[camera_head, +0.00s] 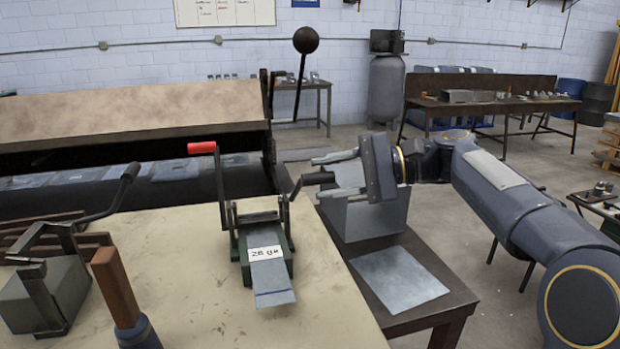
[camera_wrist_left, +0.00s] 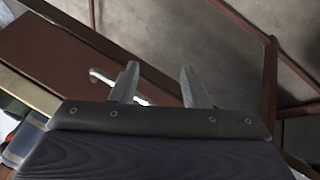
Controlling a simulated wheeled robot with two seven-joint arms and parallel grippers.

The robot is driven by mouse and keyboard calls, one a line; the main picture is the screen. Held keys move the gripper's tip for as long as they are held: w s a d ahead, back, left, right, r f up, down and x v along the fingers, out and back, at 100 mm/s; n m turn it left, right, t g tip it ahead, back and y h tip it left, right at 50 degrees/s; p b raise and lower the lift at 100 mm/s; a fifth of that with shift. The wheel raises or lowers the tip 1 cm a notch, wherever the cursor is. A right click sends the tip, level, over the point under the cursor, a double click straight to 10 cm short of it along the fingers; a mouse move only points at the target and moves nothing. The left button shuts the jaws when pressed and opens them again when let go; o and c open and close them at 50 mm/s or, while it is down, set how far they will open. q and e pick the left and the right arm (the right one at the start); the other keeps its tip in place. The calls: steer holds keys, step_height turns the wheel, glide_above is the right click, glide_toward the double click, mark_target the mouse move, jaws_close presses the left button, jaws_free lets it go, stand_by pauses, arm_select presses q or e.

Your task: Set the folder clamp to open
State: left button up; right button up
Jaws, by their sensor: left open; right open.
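A large sheet folder (camera_head: 130,98) with a long tan beam stands at the back left. A lever with a black ball knob (camera_head: 306,40) rises upright at its right end. A small green bench device (camera_head: 264,245) with a red-handled lever (camera_head: 202,148), a black-gripped lever (camera_head: 318,178) and a "26 GA" type label sits on the tan table. I cannot tell which lever is the folder clamp's. My right gripper (camera_head: 320,176) is open, with its fingers close to the black grip; I cannot tell if they touch. My left gripper (camera_wrist_left: 158,78) is open and empty in the left wrist view.
The tan table (camera_head: 200,280) also bears a clamp-like tool (camera_head: 48,290) and a brown-handled tool (camera_head: 115,285) at front left. A dark side table (camera_head: 435,258) holds sheet metal pieces (camera_head: 400,277). A workbench (camera_head: 490,105) stands far right.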

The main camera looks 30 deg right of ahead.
mark_target(311, 180)
steer(key=shift+x, duration=1.75)
steer(key=shift+s, duration=0.1)
steer(key=shift+c, duration=0.2)
jaws_close()
